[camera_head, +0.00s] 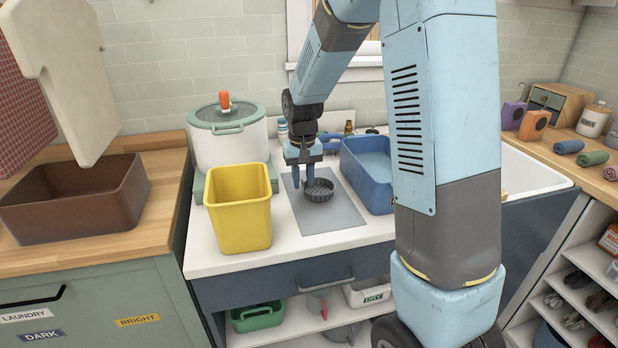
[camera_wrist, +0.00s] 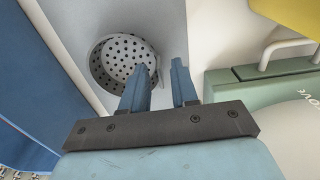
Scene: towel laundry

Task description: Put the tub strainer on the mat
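The tub strainer (camera_head: 319,193) is a dark grey, round, perforated cup. It appears to rest upright on the grey mat (camera_head: 335,220) on the white counter. In the wrist view the strainer (camera_wrist: 122,62) shows its holes, with the mat (camera_wrist: 171,25) around it. My gripper (camera_head: 303,181) points down at the strainer's left edge in the head view. In the wrist view the gripper (camera_wrist: 158,84) has its blue fingers apart, one overlapping the strainer and one beyond its rim. A gap shows between the fingers; I cannot tell whether either touches the rim.
A yellow bin (camera_head: 240,212) stands left of the mat, and a blue tub (camera_head: 368,178) stands to its right. A white pot with a green lid (camera_head: 226,118) is behind the bin. The mat's front part is clear.

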